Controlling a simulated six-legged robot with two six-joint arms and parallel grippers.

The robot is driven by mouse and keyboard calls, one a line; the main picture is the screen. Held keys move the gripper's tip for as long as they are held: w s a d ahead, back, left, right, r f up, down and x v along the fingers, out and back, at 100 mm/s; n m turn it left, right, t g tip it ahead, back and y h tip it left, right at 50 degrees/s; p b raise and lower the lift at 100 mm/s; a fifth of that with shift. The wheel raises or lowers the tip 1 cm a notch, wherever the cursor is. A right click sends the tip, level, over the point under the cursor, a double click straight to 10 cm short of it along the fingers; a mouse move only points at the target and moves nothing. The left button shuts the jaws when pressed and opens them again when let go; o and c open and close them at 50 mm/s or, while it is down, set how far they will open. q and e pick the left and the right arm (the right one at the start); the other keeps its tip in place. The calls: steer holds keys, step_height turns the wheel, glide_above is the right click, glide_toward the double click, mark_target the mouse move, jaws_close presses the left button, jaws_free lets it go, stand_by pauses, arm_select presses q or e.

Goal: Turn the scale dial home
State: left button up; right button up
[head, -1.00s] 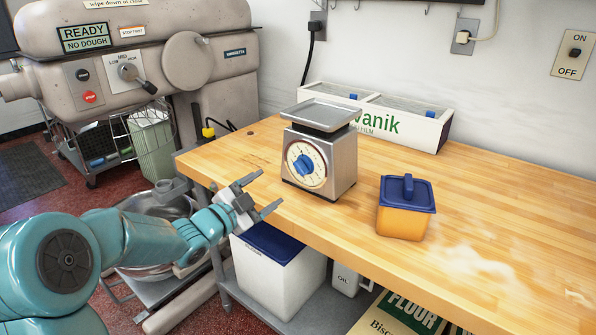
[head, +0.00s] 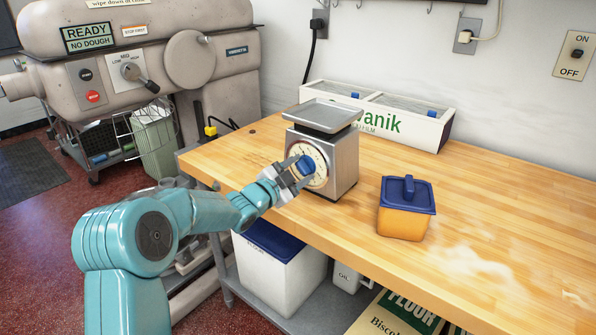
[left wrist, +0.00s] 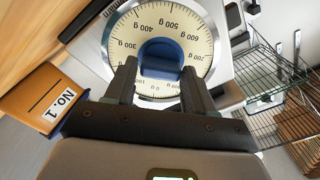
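The kitchen scale (head: 340,158) stands on the wooden table, a steel box with a flat pan on top. Its round cream dial (head: 320,155) faces front left, with a blue knob (head: 306,168) at its centre. In the left wrist view, the gram dial (left wrist: 198,45) fills the upper middle, and the knob (left wrist: 160,58) sits between the fingers. The knob's pointer is not clear. My right gripper is out of view.
An orange tub with a blue lid (head: 405,222) stands right of the scale. A long white bin (head: 425,128) is behind it at the wall. Flour dusts the table's right side (head: 470,265). A large mixer (head: 150,60) stands at the left.

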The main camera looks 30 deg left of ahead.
arm_select(q)
steer(key=c, duration=0.6)
steer(key=shift+o, duration=0.2)
steer(key=n, duration=0.3)
steer(key=shift+n, duration=0.3)
steer(key=n+p, duration=0.1)
steer(key=n, duration=0.3)
steer(key=shift+a+n, duration=0.15)
steer(key=shift+n, duration=0.25)
steer(key=o, duration=1.1)
steer(key=shift+c, duration=0.2)
